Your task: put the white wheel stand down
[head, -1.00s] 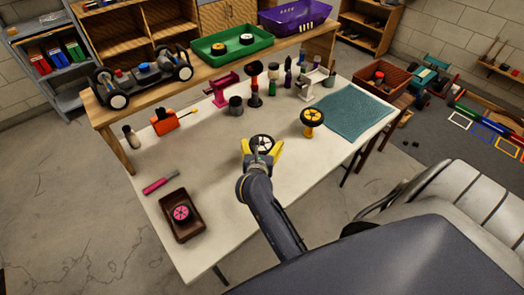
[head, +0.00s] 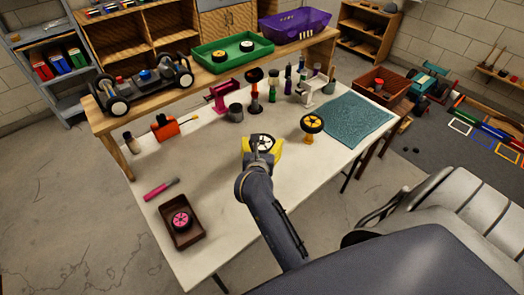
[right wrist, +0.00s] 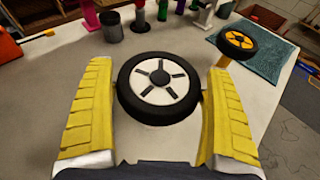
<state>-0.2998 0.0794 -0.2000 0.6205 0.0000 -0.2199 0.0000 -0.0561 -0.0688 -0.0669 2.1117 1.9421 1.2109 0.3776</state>
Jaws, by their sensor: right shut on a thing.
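The white wheel stand shows as a black tyre with a white five-spoke hub (right wrist: 158,78); it also shows in the head view (head: 263,141). My right gripper (head: 262,149) is shut on it, with a yellow finger on each side in the right wrist view (right wrist: 160,112). The stand's lower part is hidden under the wheel and behind the gripper. It is over the middle of the white table (head: 225,195); I cannot tell whether its base touches the tabletop. My left gripper is not in view.
A yellow wheel stand (head: 311,126) stands to the right, near a teal mat (head: 345,118). A grey cup (head: 235,112) and several bottles stand behind. A brown tray (head: 182,222) with a pink wheel and a pink-handled tool (head: 160,189) lie left. Table around the gripper is clear.

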